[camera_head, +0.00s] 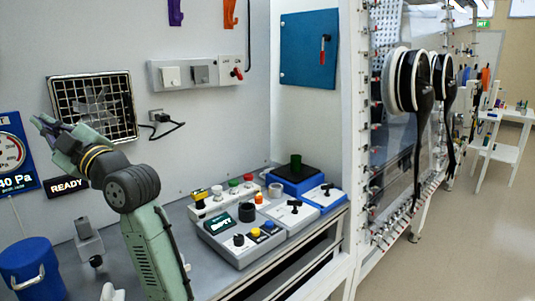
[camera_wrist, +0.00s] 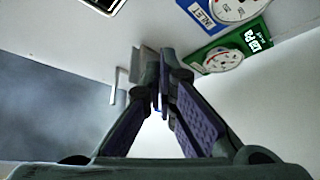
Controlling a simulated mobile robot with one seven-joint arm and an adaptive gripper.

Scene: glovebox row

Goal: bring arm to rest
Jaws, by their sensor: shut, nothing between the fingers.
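My gripper (camera_head: 44,124) is at the left of the head view, at the end of my raised green arm. It points left and a little up, in front of the grey back wall and left of the square vent grille. In the wrist view my gripper (camera_wrist: 160,105) shows its two fingers with purple pads meeting at the tips. It is shut, with nothing held between the fingers. My forearm stands over the left part of the grey bench and hides some of it.
A blue bucket (camera_head: 32,268) stands at lower left. Control boxes (camera_head: 240,230) with buttons and knobs fill the bench's right side. The vent grille (camera_head: 93,105) and a gauge panel (camera_head: 15,155) are on the wall close to my gripper. A glovebox (camera_head: 400,130) stands right; the floor beyond is clear.

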